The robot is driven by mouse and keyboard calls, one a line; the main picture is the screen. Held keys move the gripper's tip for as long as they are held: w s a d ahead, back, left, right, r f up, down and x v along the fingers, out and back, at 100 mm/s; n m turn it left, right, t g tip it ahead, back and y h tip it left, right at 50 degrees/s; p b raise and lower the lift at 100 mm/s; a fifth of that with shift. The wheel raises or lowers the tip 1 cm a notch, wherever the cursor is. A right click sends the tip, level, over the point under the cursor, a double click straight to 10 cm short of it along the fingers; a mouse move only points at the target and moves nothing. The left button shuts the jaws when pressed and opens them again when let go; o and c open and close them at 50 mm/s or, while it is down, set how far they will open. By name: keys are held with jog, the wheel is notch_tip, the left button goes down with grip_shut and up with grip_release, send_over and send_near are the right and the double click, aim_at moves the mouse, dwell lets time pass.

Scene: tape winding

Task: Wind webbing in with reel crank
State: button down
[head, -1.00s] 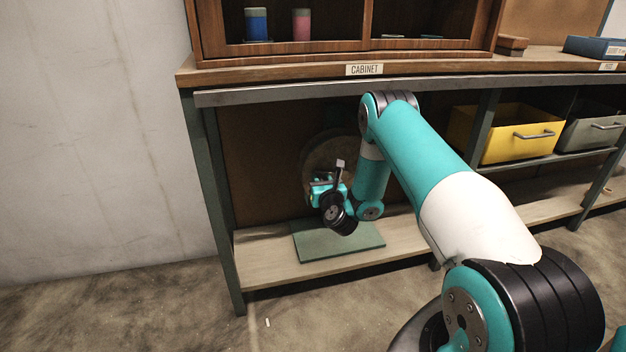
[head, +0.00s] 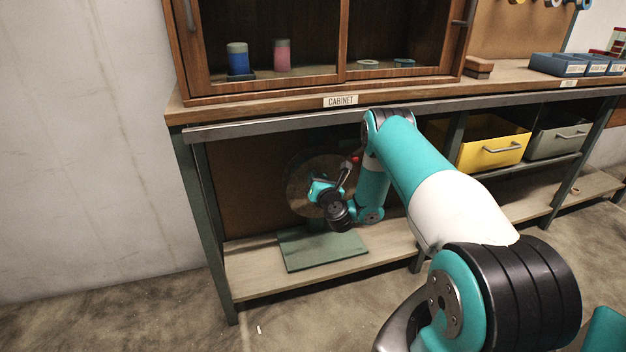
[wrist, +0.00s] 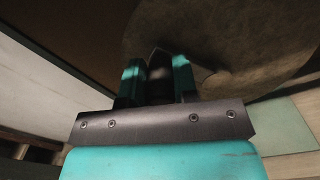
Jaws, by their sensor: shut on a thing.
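The reel is a large round disc (head: 296,187) standing on a green base plate (head: 335,251) on the bench's lower shelf. It also fills the upper right of the wrist view (wrist: 235,40). My gripper (head: 318,191) is at the front of the disc and hides part of it. In the wrist view my gripper's two teal fingers (wrist: 157,76) are shut on a dark upright piece between them, which appears to be the crank handle. The rest of the crank is hidden by my wrist and fingers. I cannot make out the webbing.
The bench top (head: 185,115) with its metal front rail overhangs the reel. A bench leg (head: 207,225) stands at left. A yellow drawer (head: 492,152) and a grey drawer (head: 560,142) are at right. A wooden cabinet (head: 265,88) stands on top.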

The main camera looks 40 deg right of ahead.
aim_at(326, 167)
jog(key=shift+s+d+r+m+p, duration=0.15)
jog(key=shift+s+d, duration=0.2)
jog(key=shift+d, duration=0.35)
jog(key=shift+s+d+m+p, duration=0.15)
jog(key=shift+s+d, duration=0.15)
jog(key=shift+d, duration=0.35)
jog(key=shift+s+d+m, duration=0.35)
jog(key=shift+d+m, duration=0.35)
jog(key=shift+m, duration=0.5)
jog(key=c, duration=1.1)
grip_release()
jog(key=shift+f, duration=0.2)
jog(key=shift+o, duration=1.1)
jog(key=shift+w+r, duration=0.1)
jog(key=shift+r, duration=0.1)
